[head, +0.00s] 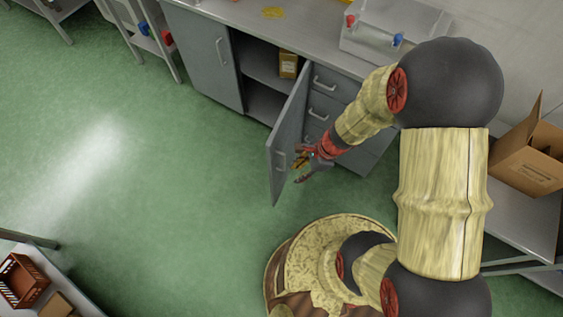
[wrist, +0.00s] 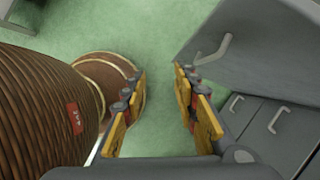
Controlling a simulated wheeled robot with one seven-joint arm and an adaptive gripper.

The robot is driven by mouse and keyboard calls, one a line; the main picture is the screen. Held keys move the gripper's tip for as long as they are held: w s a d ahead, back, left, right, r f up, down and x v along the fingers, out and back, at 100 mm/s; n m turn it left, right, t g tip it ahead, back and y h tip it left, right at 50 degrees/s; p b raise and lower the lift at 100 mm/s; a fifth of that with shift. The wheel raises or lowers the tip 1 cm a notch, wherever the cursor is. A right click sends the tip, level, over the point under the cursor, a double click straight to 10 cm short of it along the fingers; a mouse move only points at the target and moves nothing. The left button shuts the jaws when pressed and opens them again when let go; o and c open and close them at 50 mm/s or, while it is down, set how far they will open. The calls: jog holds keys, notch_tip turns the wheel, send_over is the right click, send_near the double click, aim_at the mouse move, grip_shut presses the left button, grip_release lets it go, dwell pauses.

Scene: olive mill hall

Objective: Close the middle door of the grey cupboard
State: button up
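The grey cupboard (head: 204,50) stands along the back of the head view. Its middle door (head: 287,128) stands wide open, sticking out into the room, with the handle (head: 281,161) near its free edge. My gripper (head: 300,170) is beside the door's handle face, on its right. In the wrist view, my gripper (wrist: 161,73) is open and empty, with green floor between its yellow-padded fingers. The door (wrist: 262,48) and its handle (wrist: 215,50) are to the right of the fingers, outside the gap. Whether a finger touches the door I cannot tell.
The left door is shut. Shelves with a small box (head: 288,65) show in the open compartment. Drawers (head: 327,107) are right of the open door. A cardboard box (head: 527,160) stands on a table at right. A red crate (head: 22,281) is at lower left. Floor left of the door is clear.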

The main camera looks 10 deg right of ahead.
jog(key=w+m, duration=0.1)
jog(key=w+d+m, duration=0.1)
jog(key=w+m+t, duration=0.1)
jog(key=shift+w+d+f+m+h, duration=0.2)
jog(key=shift+w+d+m+h, duration=0.05)
jog(key=shift+w+m+h, duration=0.1)
jog(key=shift+c, duration=1.2)
jog(key=shift+w+d+m, duration=0.25)
jog(key=shift+d+m, duration=0.05)
jog(key=shift+m, duration=0.35)
jog(key=shift+c, duration=1.3)
jog(key=shift+f, duration=0.2)
jog(key=shift+c, duration=0.6)
jog(key=b+x, duration=0.5)
jog(key=x, duration=0.5)
jog(key=shift+f, duration=0.15)
grip_shut()
jog(key=shift+w+a+r, duration=0.2)
jog(key=shift+w+a, duration=0.45)
jog(key=shift+a, duration=0.15)
jog(key=shift+w+a+r, duration=0.15)
jog(key=shift+w+a, duration=0.45)
jog(key=shift+a, duration=0.15)
jog(key=shift+a, duration=0.1)
